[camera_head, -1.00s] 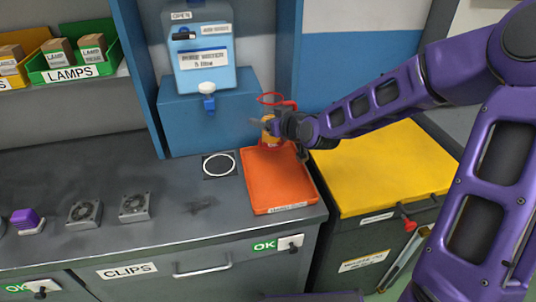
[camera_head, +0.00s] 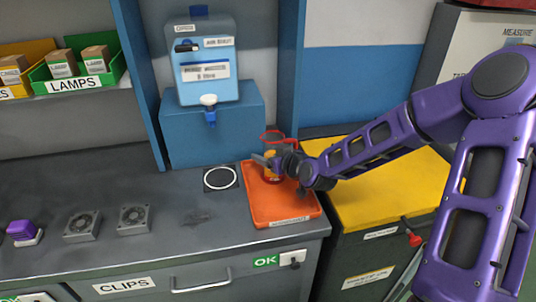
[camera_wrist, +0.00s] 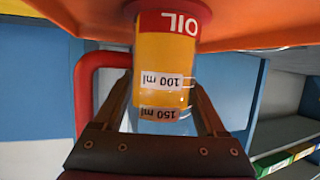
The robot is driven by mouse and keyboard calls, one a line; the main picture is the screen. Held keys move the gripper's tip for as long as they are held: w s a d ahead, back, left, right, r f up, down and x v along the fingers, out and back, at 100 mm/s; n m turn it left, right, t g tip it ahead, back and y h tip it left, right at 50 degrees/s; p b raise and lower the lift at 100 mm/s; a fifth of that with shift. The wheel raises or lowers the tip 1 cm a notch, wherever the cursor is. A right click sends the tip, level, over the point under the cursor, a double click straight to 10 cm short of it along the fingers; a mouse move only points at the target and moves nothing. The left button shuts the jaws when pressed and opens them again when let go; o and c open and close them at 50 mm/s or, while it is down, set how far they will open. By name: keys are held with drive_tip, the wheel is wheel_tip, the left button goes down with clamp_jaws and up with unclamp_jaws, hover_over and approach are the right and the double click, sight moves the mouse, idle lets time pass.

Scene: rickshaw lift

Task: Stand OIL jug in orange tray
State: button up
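The OIL jug (camera_head: 271,164) is clear with a red rim, a red handle and yellow-orange oil inside. It is upright over the back part of the orange tray (camera_head: 282,208), with its base at or very near the tray floor; exact contact is hard to tell. In the wrist view the jug (camera_wrist: 163,62) appears upside down, with its red OIL band against the orange tray (camera_wrist: 250,28). My gripper (camera_head: 277,163) reaches it from the right; in the wrist view its fingers (camera_wrist: 163,90) lie on both sides of the jug and appear closed on it.
A white ring mark (camera_head: 220,178) lies left of the tray. Two grey fans (camera_head: 134,220) sit further left. A yellow-topped bin (camera_head: 385,190) stands right, under my arm.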

drive_tip(key=shift+o, duration=1.4)
drive_tip(key=shift+r, duration=0.1)
drive_tip(key=shift+r+p, duration=0.2)
drive_tip(key=shift+p, duration=0.1)
drive_tip(key=p+v, duration=0.1)
drive_tip(key=v, duration=1.1)
drive_tip(key=shift+p, duration=0.4)
drive_tip(key=shift+f, duration=0.2)
